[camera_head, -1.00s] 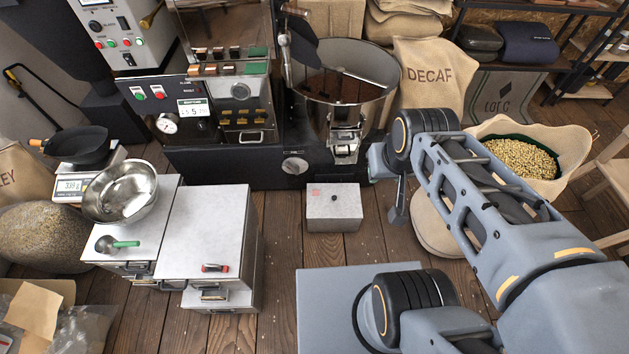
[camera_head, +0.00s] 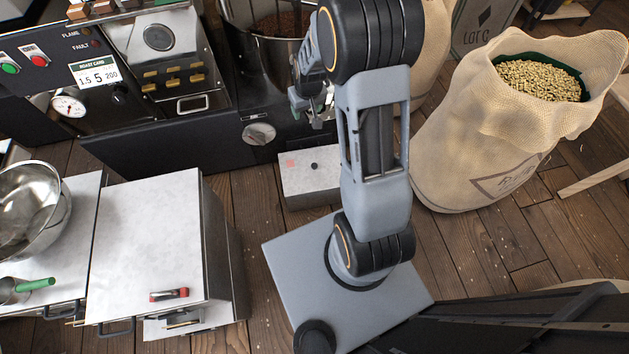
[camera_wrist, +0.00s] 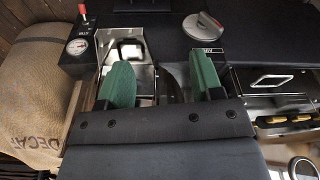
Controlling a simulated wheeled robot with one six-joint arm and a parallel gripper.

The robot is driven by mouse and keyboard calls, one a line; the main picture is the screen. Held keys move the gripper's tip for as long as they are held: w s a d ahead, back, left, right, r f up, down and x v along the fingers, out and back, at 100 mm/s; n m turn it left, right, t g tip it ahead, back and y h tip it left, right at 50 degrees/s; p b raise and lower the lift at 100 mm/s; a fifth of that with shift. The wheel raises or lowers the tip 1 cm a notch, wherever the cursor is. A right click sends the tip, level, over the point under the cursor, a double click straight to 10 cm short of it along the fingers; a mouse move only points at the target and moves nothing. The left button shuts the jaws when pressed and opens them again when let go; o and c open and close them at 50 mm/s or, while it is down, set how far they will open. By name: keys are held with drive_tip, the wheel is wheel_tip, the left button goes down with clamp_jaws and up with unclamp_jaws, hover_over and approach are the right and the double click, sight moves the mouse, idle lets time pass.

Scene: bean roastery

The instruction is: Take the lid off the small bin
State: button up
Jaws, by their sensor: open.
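The small bin (camera_head: 318,198) is a low grey box on the wooden floor in front of the roaster. Its pale flat lid (camera_head: 298,178) lies on top, with a small dark knob (camera_head: 314,166) in the middle and a reddish mark near the left corner. My arm hides the bin's right end. My gripper (camera_head: 316,108) is above and behind the bin, close to the roaster front, apart from the lid. In the wrist view its green-padded fingers (camera_wrist: 162,78) are spread with nothing held between them. I cannot make out the bin in the wrist view.
The roaster's dark base (camera_head: 170,145) stands behind the bin, with a metal chute (camera_wrist: 135,55) facing my gripper. A steel cabinet (camera_head: 150,235) stands to the left. A burlap sack of beans (camera_head: 490,140) stands to the right. Bare floor lies between cabinet and bin.

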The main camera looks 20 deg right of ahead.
drive_tip(key=b, duration=1.1)
hover_over(314, 165)
drive_tip(key=shift+g, duration=0.4)
drive_tip(key=f, duration=3.4)
drive_tip(key=shift+s+d+f, duration=0.15)
drive_tip(key=shift+s+f, duration=0.15)
drive_tip(key=shift+f, duration=0.05)
drive_tip(key=shift+w+f+b, duration=0.15)
drive_tip(key=shift+f+b, duration=0.75)
drive_tip(key=shift+f, duration=0.75)
drive_tip(key=shift+w+f+b, duration=0.1)
drive_tip(key=shift+f+b, duration=0.75)
drive_tip(key=shift+f, duration=0.8)
drive_tip(key=shift+r, duration=0.1)
drive_tip(key=c, duration=1.1)
